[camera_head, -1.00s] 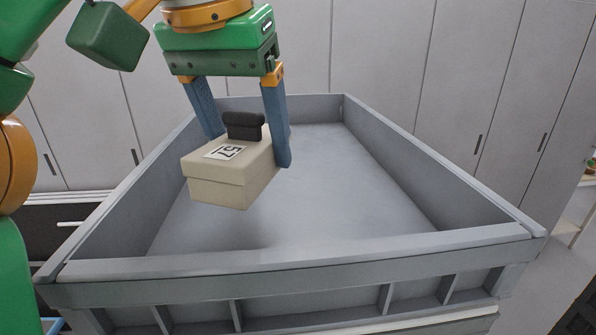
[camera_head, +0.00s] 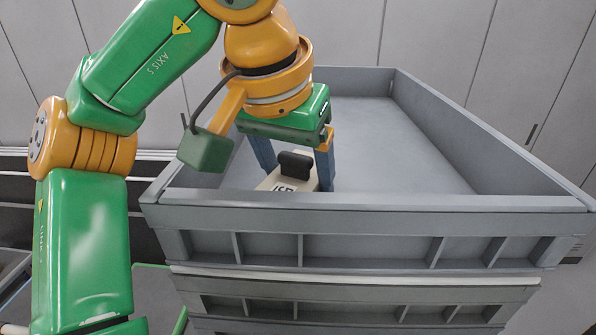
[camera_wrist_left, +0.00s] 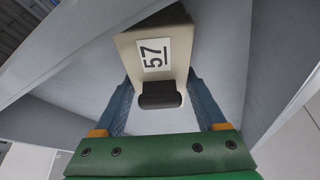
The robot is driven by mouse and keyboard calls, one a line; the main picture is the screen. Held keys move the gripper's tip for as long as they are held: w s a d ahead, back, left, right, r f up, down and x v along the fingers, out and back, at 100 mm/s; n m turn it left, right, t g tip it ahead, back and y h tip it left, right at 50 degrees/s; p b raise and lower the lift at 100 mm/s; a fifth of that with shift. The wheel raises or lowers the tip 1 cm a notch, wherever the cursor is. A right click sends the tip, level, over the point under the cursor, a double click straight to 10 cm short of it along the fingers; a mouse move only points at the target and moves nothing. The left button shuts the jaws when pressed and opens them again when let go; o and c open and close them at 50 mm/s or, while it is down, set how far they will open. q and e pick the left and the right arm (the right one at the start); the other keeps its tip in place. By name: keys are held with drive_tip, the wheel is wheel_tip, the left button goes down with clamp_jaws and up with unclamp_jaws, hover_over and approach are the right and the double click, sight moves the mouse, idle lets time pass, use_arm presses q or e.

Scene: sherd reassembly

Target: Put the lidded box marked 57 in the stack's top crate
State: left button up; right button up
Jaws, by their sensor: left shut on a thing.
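The lidded box marked 57 (camera_head: 277,180) is cream with a black handle on its lid. In the head view it is down inside the stack's top crate (camera_head: 370,222), close behind the near wall, which hides its lower part. My left gripper (camera_head: 296,170) reaches down into the crate with its blue fingers on either side of the box, shut on it. In the left wrist view the box (camera_wrist_left: 178,60) with its 57 label shows between the fingers. Whether the box touches the crate floor cannot be told. My right gripper is not in view.
The grey top crate is otherwise empty, with free floor (camera_head: 400,150) to the right of the box. Another crate (camera_head: 350,298) sits below it in the stack. Pale cabinets (camera_head: 440,40) stand behind.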

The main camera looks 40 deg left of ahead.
sight(295, 155)
use_arm(q)
drive_tip(key=o, duration=1.4)
drive_tip(key=shift+f, duration=0.1)
drive_tip(key=shift+o, duration=0.9)
drive_tip(key=shift+w, duration=0.25)
drive_tip(key=v, duration=0.8)
drive_tip(key=shift+d, duration=0.15)
drive_tip(key=shift+w+f, duration=0.1)
